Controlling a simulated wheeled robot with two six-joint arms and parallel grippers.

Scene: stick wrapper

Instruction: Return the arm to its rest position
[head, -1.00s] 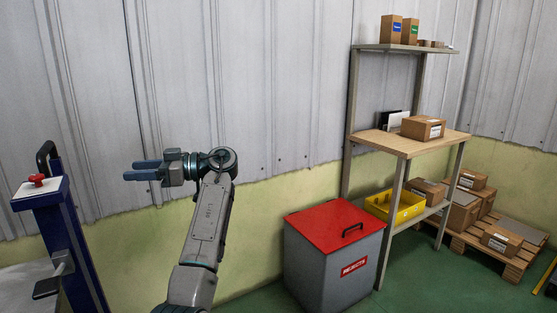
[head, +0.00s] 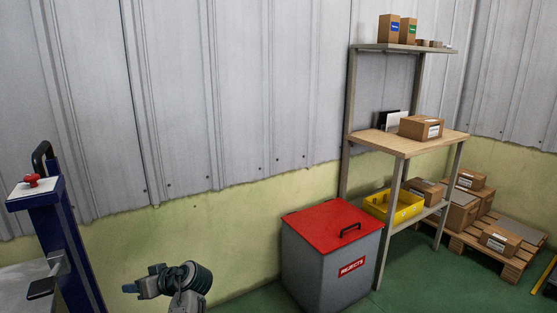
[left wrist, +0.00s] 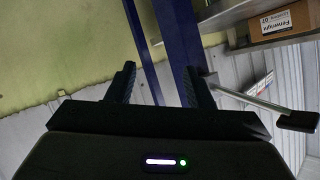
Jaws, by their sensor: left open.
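My left gripper (head: 140,287) is low in the head view, left of centre, in front of the yellow-green lower wall. It points left and holds nothing. In the left wrist view its two dark fingers (left wrist: 158,88) stand apart, with blue uprights and wall showing between and beside them. Only the gripper and wrist of my left arm show at the bottom edge of the head view. My right gripper is not in view.
A blue post (head: 66,232) with a red button (head: 32,181) stands at the left. A grey rejects bin (head: 330,268) with a red lid stands right of the gripper. A shelf rack (head: 410,143) with boxes is beyond it. Open wall lies between post and bin.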

